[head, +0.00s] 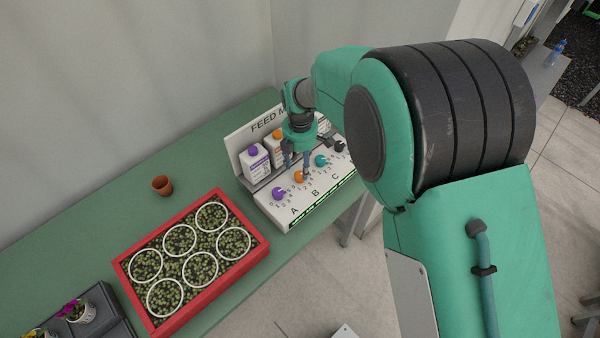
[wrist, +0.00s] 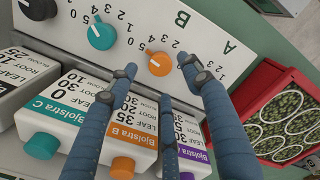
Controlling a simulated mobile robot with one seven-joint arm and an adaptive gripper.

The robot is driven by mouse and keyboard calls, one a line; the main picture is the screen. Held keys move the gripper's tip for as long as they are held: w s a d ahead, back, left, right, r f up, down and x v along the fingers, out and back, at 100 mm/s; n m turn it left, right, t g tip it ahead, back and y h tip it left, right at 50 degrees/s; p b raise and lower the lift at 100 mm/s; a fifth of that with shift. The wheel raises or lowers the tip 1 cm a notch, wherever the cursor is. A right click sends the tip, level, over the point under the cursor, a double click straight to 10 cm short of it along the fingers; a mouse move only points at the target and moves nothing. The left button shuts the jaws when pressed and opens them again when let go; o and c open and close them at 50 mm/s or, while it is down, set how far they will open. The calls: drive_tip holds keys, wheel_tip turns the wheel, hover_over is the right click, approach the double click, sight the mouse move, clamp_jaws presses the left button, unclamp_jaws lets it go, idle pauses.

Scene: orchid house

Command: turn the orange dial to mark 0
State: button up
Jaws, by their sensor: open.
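The orange dial (head: 299,177) sits on the sloped white panel, between the purple and teal dials, above the letter B. In the wrist view the orange dial (wrist: 160,65) is round, with a small light pointer mark and printed numbers around it. Its exact setting is too small to tell. My gripper (head: 297,160) is just above and behind the dial, pointing down. In the wrist view my gripper (wrist: 158,76) has its blue fingers spread, with the dial just beyond and between the tips. Nothing is held. Contact with the dial cannot be told.
A purple dial (head: 279,193), a teal dial (head: 321,160) and a black dial (head: 339,146) flank it. Bottles with purple (head: 254,158) and orange caps stand close behind. A red tray (head: 125,272) and a small terracotta pot (head: 162,186) are to the left on the green bench.

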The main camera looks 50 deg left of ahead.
sight(300, 174)
drive_tip(key=shift+f, duration=2.2)
drive_tip(key=c, duration=1.2)
